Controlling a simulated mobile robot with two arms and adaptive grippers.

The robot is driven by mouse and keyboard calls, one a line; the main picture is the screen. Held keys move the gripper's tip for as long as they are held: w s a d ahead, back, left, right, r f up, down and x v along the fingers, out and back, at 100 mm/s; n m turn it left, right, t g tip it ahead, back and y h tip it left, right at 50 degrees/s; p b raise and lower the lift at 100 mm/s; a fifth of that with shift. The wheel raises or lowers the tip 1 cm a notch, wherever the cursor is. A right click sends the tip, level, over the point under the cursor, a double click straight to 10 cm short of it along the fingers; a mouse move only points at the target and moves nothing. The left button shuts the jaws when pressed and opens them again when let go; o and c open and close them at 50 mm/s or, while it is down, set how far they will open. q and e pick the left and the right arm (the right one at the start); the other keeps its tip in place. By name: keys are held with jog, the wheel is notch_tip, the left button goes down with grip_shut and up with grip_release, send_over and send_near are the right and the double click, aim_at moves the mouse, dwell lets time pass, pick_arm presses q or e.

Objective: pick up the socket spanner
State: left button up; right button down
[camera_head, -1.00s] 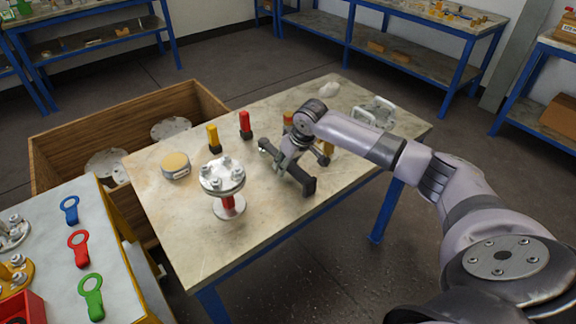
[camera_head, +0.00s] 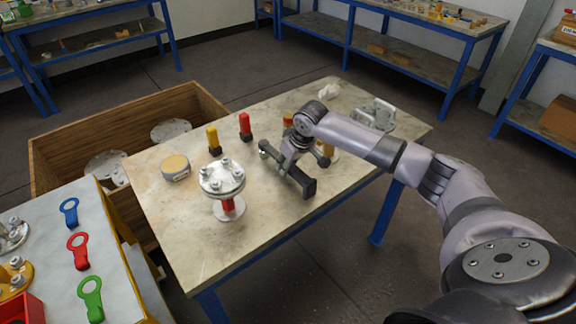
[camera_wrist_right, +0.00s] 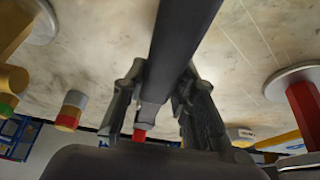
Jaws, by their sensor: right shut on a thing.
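The socket spanner (camera_head: 301,181) is a long dark bar, seen over the pale table near its front right edge. My right gripper (camera_head: 290,164) comes down over it from the right and is shut on it. In the right wrist view the dark spanner bar (camera_wrist_right: 184,40) runs between the two black fingers. The fingers and wrist hide part of the spanner. I cannot tell whether it touches the table. My left gripper is not in view.
Close left of the gripper stands a flanged vessel (camera_head: 222,181) with bolts on top. Red (camera_head: 245,124) and yellow (camera_head: 213,137) handled tools and a round tin (camera_head: 175,167) stand behind. A metal piece with handles (camera_head: 377,113) lies at the right. The table's front left is clear.

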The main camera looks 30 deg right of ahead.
notch_tip(320, 180, up, 20)
jog(key=shift+b, duration=0.3)
jog(key=shift+a+f, duration=0.1)
